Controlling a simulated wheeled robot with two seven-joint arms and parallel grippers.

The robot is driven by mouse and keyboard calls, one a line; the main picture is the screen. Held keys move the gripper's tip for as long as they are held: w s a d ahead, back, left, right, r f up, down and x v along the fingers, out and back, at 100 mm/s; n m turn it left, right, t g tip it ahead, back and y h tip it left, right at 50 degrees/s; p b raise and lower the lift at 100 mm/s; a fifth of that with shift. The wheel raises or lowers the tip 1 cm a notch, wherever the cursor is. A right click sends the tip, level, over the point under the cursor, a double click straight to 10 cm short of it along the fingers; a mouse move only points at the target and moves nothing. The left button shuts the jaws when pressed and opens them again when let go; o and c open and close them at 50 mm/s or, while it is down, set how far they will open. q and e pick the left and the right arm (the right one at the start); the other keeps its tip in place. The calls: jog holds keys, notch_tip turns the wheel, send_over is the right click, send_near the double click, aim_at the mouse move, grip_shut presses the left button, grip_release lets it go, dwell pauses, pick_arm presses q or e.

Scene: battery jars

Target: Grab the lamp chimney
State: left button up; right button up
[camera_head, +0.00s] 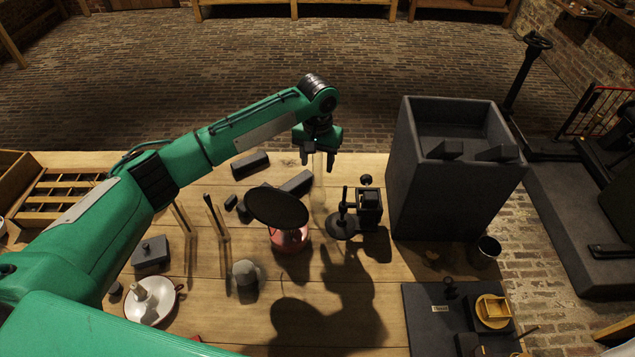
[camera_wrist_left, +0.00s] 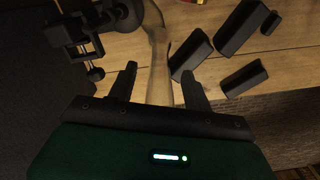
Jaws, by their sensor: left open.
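The lamp chimney (camera_head: 318,195) is a clear glass tube, faint against the wood, standing on the table below my left gripper in the head view. In the left wrist view the chimney (camera_wrist_left: 158,50) runs up between the fingers, with a wider part near the top of the picture. My left gripper (camera_head: 318,163) points down over the table's far edge, its fingers apart on either side of the chimney's upper part. The left gripper (camera_wrist_left: 158,78) is open; I cannot tell whether either finger touches the glass. My right gripper is not in view.
A black clamp-like device (camera_head: 369,208) stands just right of the chimney. A dark disc (camera_head: 277,208) over a red base is at its left. Dark blocks (camera_head: 250,165) lie near the far edge. A tall grey bin (camera_head: 430,190) stands to the right.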

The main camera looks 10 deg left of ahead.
pick_arm(q)
jog(key=c, duration=1.1)
jog(key=shift+r, duration=0.1)
